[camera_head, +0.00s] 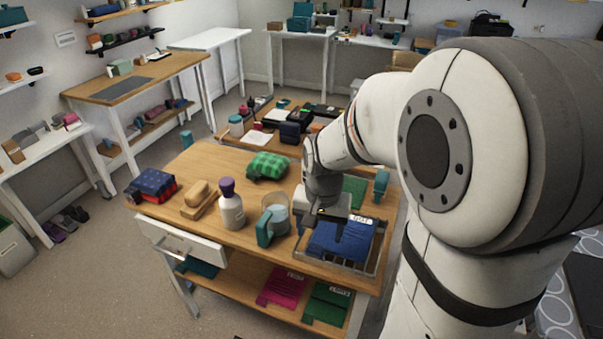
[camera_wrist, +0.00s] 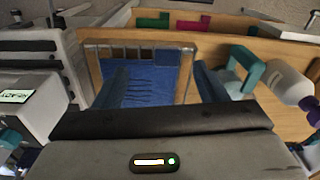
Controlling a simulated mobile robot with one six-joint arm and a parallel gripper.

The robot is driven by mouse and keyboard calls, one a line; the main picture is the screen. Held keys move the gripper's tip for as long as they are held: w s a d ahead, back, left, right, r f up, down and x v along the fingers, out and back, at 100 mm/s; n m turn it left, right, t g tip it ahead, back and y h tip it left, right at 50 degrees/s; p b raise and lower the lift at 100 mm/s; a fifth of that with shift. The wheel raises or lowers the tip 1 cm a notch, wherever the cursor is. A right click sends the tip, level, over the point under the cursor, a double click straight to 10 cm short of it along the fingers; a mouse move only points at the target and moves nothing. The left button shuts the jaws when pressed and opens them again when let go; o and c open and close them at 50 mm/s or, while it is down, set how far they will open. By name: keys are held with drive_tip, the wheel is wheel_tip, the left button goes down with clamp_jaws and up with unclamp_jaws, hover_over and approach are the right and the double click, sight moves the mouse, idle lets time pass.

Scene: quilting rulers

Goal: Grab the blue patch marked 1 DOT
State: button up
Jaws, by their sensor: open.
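A blue patch (camera_head: 345,243) lies in a wire-sided tray (camera_head: 376,262) at the front right of the wooden table in the head view. A white label stands at its back right corner, too small to read surely. The patch (camera_wrist: 150,88) also shows in the wrist view, between the fingers and beyond them, inside the tray (camera_wrist: 184,80). My gripper (camera_head: 322,228) is open and points down over the tray's left part. Its two fingers (camera_wrist: 162,92) are apart and nothing is held between them. I cannot tell whether the fingertips touch the patch.
A clear jug with a teal handle (camera_head: 265,228) stands just left of the tray. A purple-capped bottle (camera_head: 231,208), a wooden brush (camera_head: 198,203) and a plaid cushion (camera_head: 154,184) are farther left. A green plaid cushion (camera_head: 268,165) lies behind. Pink (camera_head: 284,287) and green (camera_head: 327,303) patches lie on the lower shelf.

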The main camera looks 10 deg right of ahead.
sight(314, 250)
drive_tip(key=w+f+m, duration=0.1)
drive_tip(key=w+f, duration=0.1)
drive_tip(key=shift+w+f+m+g+p, duration=0.25)
drive_tip(key=shift+w+m+g+p, duration=0.05)
drive_tip(key=shift+w, duration=0.05)
drive_tip(key=shift+w+f+p, duration=0.15)
drive_tip(key=shift+f+p, duration=0.3)
drive_tip(key=shift+f, duration=3.5)
drive_tip(key=shift+c, duration=0.5)
drive_tip(key=c, duration=1)
